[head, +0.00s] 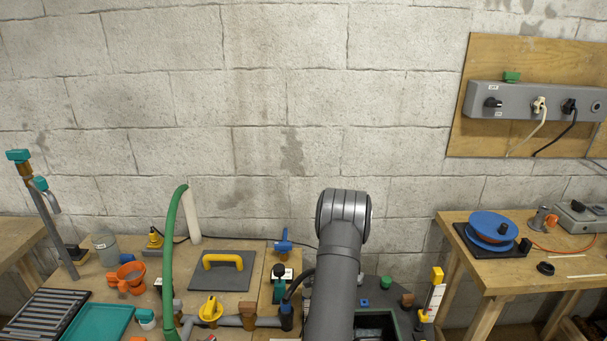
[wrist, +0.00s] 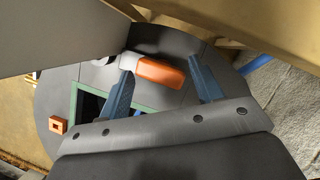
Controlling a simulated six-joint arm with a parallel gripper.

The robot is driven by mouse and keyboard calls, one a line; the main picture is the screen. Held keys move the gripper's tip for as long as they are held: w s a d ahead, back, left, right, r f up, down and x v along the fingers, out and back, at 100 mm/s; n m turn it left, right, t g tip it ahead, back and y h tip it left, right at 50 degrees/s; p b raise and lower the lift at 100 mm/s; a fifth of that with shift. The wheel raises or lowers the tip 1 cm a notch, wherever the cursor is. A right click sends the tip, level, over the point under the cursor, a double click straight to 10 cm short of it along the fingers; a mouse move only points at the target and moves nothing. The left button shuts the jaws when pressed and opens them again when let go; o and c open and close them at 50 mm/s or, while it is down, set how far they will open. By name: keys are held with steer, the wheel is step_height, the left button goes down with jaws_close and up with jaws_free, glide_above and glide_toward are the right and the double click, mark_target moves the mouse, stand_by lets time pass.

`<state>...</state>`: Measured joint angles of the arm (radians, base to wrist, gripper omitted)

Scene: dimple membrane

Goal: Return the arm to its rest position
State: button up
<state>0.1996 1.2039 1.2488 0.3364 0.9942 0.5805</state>
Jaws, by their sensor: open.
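My arm rises at the middle right of the bench in the head view, and its grey links hide part of what lies behind them. My gripper is hidden there. In the wrist view my gripper (wrist: 162,88) shows two blue fingers set wide apart with nothing held. An orange block (wrist: 160,71) shows in the gap between the fingers, on or above a dark round surface (wrist: 60,95). I cannot tell how far the block is from the fingertips.
A yellow-handled plate (head: 223,283), a green hose (head: 170,250) and a yellow valve knob (head: 211,309) stand left of my arm. A teal tray (head: 100,323) lies front left. A side table with a blue reel (head: 487,230) is at right. The wall's upper middle is clear.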

steer(key=n, duration=0.2)
steer(key=n+g+h, duration=0.1)
steer(key=n, duration=0.2)
steer(key=shift+w+a+g+h, duration=0.15)
steer(key=shift+g+h, duration=0.15)
steer(key=n+h, duration=0.1)
steer(key=n, duration=0.3)
steer(key=shift+n+h, duration=0.4)
